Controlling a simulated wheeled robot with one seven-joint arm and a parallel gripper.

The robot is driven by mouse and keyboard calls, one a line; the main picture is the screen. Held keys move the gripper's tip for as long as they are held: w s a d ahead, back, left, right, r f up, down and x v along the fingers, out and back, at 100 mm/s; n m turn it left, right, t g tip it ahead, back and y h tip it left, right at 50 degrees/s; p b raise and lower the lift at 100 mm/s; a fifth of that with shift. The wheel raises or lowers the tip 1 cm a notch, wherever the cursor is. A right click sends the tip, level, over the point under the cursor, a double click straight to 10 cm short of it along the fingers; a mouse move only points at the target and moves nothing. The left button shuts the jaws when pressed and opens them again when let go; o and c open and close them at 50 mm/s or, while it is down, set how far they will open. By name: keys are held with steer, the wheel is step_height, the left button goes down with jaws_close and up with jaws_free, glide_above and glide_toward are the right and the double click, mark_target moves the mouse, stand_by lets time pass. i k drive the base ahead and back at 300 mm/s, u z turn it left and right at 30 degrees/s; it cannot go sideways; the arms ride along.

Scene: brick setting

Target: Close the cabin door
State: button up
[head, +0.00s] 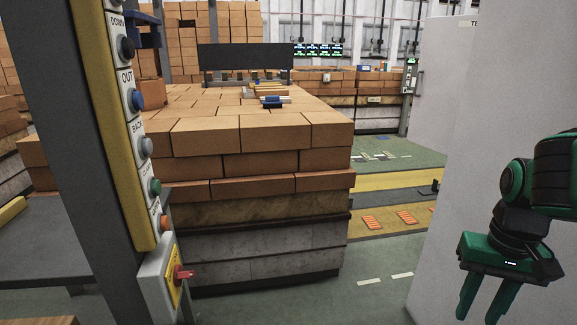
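A large, plain pale panel (465,170), which looks like the cabin door, stands upright on the right and runs out of the frame. No handle shows on it, and its hinge side is out of view. My gripper (477,312), green and black, hangs fingers-down in front of the panel at the lower right. Its two fingers are apart with nothing visible between them. I cannot tell whether it touches the panel.
A large brick stack (250,150) fills the middle beyond. Green floor with yellow strips (385,215) lies between stack and panel. Another pale panel (437,80) stands behind.

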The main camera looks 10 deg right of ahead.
mark_target(446, 47)
steer(key=i, duration=1.5)
steer(key=z, duration=1)
steer(key=i, duration=0.8)
steer(key=u, duration=0.35)
